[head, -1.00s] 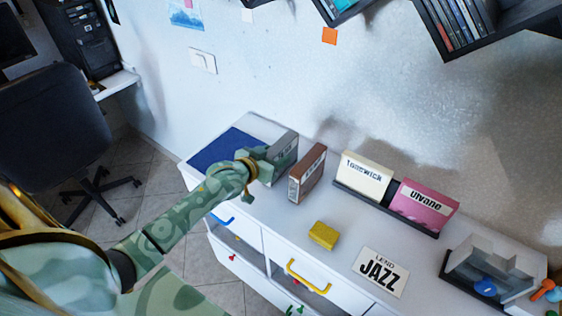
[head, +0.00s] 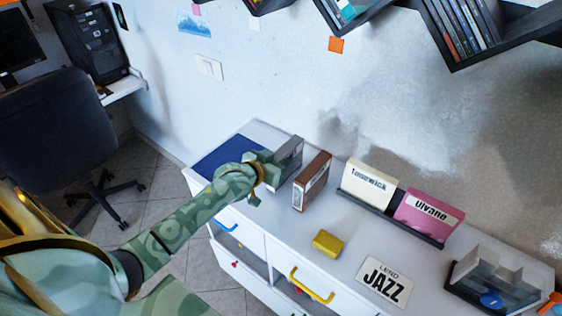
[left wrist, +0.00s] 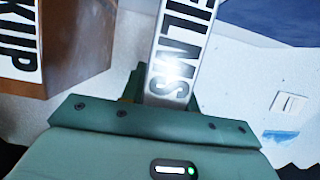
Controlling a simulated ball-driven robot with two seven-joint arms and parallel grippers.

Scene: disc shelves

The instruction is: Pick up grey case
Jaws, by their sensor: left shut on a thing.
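The grey case (head: 289,152) stands upright on the white cabinet top, at the right edge of the blue mat. My left gripper (head: 270,166) is shut on the grey case from its front side. In the left wrist view the grey case (left wrist: 178,55) shows its spine with the word "FILMS", between the fingers, which are mostly hidden behind the gripper body. I cannot tell whether the case is lifted off the surface. My right gripper is in neither view.
A brown case (head: 312,182) stands just right of the grey case; it also shows in the left wrist view (left wrist: 75,50). The blue mat (head: 222,154) lies left. A yellow block (head: 327,243), a cream case (head: 370,183) and a pink case (head: 428,213) are further right.

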